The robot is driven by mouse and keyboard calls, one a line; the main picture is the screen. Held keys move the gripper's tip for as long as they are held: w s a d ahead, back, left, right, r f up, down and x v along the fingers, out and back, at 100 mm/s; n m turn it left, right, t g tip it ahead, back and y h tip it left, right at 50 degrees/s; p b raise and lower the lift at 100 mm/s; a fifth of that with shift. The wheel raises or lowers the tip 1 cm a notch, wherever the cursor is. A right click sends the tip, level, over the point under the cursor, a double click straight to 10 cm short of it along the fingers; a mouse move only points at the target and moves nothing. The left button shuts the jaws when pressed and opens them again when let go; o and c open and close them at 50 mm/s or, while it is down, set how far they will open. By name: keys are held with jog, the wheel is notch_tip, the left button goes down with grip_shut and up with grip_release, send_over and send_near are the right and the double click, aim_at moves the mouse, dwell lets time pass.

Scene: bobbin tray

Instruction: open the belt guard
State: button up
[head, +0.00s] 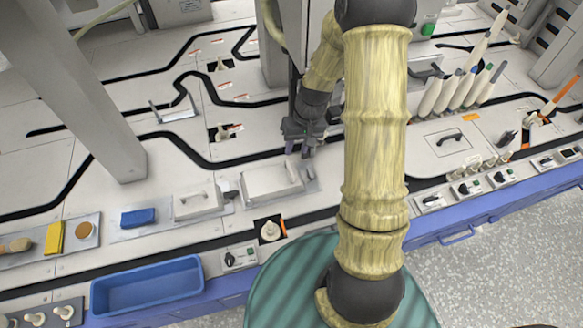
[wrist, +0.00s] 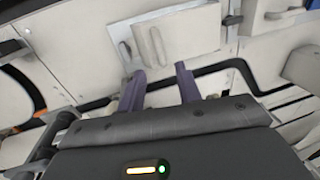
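A white box-shaped cover (head: 270,182), which looks like the belt guard, sits on a grey plate on the bench, just below and left of my gripper in the head view. It appears shut. In the wrist view the cover (wrist: 195,32) lies just beyond my fingers, with a pale upright handle (wrist: 156,46) on its near side. My gripper (head: 302,150) is empty; in the wrist view its two purple fingers (wrist: 158,72) are spread apart. The fingertips point at the handle's side of the cover and appear short of it. The cover's hinge cannot be made out.
A second white cover (head: 196,202) with a handle stands left of the first. A white knob (head: 270,231) on a black square is in front. A blue tray (head: 147,285) lies at the front left edge. Black belt lines (head: 225,162) cross the bench behind the covers.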

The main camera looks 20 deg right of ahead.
aim_at(290, 169)
jog(key=f+b, duration=0.1)
jog(key=f, duration=0.2)
jog(key=a+f+b, duration=0.1)
jog(key=f, duration=0.2)
jog(key=f+b, duration=0.1)
jog(key=f, duration=0.2)
jog(key=shift+a, duration=0.4)
jog(key=shift+r, duration=0.1)
grip_shut()
